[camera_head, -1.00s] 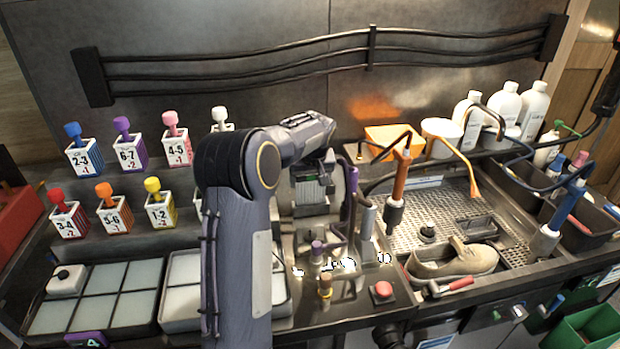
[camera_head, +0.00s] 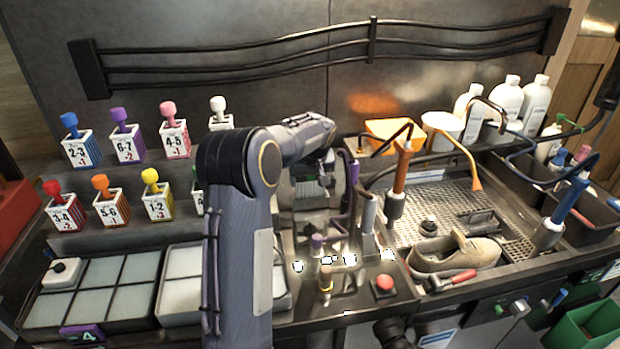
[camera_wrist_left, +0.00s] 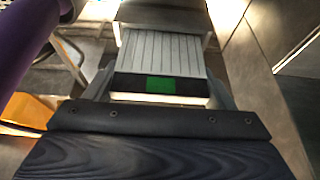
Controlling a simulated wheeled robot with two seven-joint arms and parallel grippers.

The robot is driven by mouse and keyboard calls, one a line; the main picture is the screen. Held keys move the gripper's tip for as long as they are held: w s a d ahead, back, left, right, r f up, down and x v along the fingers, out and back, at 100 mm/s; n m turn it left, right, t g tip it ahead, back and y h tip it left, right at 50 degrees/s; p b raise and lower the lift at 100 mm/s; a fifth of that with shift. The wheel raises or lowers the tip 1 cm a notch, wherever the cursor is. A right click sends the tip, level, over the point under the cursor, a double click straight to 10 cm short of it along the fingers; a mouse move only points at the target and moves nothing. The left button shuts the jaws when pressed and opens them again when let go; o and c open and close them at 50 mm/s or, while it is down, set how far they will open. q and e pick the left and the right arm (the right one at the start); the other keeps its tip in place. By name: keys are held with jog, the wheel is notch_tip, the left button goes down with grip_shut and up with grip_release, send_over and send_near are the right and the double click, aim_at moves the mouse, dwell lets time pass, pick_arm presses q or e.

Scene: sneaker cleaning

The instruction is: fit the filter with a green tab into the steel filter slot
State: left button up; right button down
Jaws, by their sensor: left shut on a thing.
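My left gripper (camera_wrist_left: 160,98) is shut on the filter, a pale grey ribbed block (camera_wrist_left: 160,55) with a dark end bar carrying a green tab (camera_wrist_left: 160,84). In the left wrist view the filter's far end meets the edge of a steel housing (camera_wrist_left: 165,14), which looks like the filter slot. I cannot tell how far the filter is inside it. In the head view my left gripper (camera_head: 326,160) is small and partly hidden by its own wrist, above the steel machine in the middle of the bench. My right gripper is not in view.
A purple hose (camera_wrist_left: 22,35) passes close on the left in the wrist view. A red button (camera_head: 384,284) and small knobs stand in front of the machine. Numbered blocks stand on the left shelves.

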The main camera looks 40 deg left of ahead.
pick_arm(q)
jog(key=shift+f, duration=0.35)
jog(key=o, duration=0.9)
jog(key=shift+o, duration=0.2)
jog(key=shift+r, duration=0.1)
jog(key=b+v, duration=0.1)
jog(key=v, duration=0.6)
jog(key=shift+d+r, duration=0.2)
jog(key=shift+r, duration=0.1)
jog(key=shift+s, duration=0.2)
jog(key=s+d+f+m+t+h, duration=0.1)
jog(key=s+d+f+m+h, duration=0.1)
jog(key=s+d, duration=1.1)
jog(key=s+d+f+m+t+h, duration=0.1)
jog(key=s+d+m+h, duration=0.4)
jog(key=s+d, duration=0.9)
jog(key=s+f+m, duration=0.1)
jog(key=s, duration=0.2)
jog(key=shift+s+f+m+t, duration=0.25)
jog(key=shift+m+t, duration=0.05)
jog(key=shift+t, duration=0.1)
